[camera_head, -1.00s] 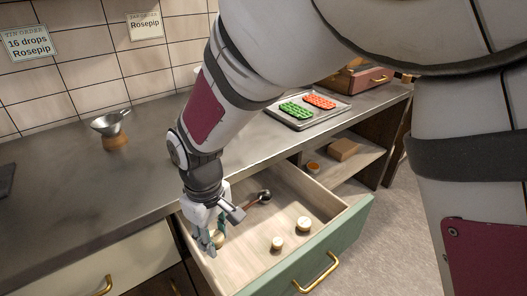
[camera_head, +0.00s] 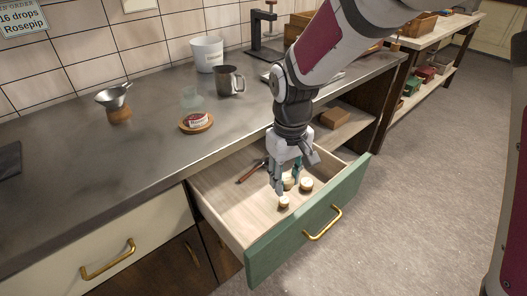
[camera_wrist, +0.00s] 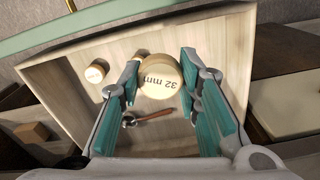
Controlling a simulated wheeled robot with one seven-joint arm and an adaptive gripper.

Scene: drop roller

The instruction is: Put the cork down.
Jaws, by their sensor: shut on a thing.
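My gripper (camera_head: 286,186) is inside the open drawer (camera_head: 225,215), pointing down. Its teal fingers are shut on a round pale cork (camera_head: 289,184). In the wrist view this cork (camera_wrist: 160,78) shows its top, marked "32 mm", between the fingertips. A small cork (camera_head: 283,202) stands in front of the gripper and another cork (camera_head: 306,184) stands just to its right. One loose cork (camera_wrist: 97,72) shows left of the fingers in the wrist view. I cannot tell whether the held cork touches the drawer floor.
A dark-handled spoon (camera_head: 252,171) lies at the drawer's back left, partly hidden by the gripper. The green drawer front (camera_head: 310,225) bounds the near side. Bare drawer floor (camera_head: 235,200) lies to the left. A metal mug (camera_head: 230,80) and a funnel (camera_head: 114,97) stand on the counter.

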